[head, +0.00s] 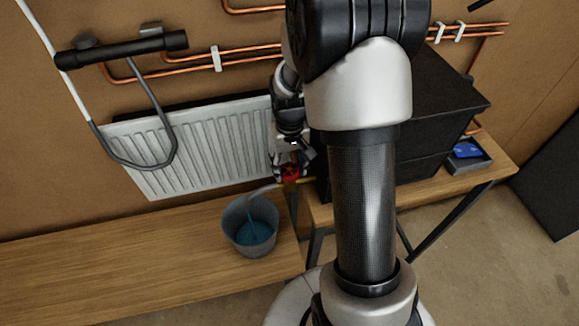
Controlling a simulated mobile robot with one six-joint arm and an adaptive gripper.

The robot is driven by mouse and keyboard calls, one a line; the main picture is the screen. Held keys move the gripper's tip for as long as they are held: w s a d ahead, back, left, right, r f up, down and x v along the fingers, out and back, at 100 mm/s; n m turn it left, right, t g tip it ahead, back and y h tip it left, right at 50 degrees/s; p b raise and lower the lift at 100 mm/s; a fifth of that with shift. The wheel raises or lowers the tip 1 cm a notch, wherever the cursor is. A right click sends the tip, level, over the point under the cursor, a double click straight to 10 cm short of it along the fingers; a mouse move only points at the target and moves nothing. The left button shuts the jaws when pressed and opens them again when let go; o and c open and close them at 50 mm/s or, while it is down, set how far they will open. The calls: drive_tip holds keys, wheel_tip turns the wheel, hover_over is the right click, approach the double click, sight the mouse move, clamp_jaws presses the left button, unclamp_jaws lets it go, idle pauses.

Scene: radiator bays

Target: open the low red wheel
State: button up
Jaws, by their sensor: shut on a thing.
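The low red wheel (290,173) is at the lower right corner of the white radiator (215,140), just left of the dark cabinet. My gripper (287,168) is at the wheel, with its fingers around it, and it is shut on the wheel. My arm comes down from the upper right and hides part of the area beside the wheel. A short yellowish pipe (308,181) shows right of the wheel. A pale spout or stream reaches from near the wheel to the grey bucket (233,218), which holds blue water (252,232).
A wooden bench (120,255) runs below the radiator, with a gap before another bench (410,190) on the right. A black cabinet (445,100) stands close by my arm. A grey tray (484,160) with a blue item is at far right. Copper pipes (190,62) run along the wall.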

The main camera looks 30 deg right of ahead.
sight(290, 169)
drive_tip(key=shift+n, duration=1.2)
drive_tip(key=o, duration=1.1)
drive_tip(key=shift+c, duration=0.2)
drive_tip(key=shift+r, duration=0.1)
wheel_tip(290, 169, up, 12)
drive_tip(key=shift+b, duration=0.3)
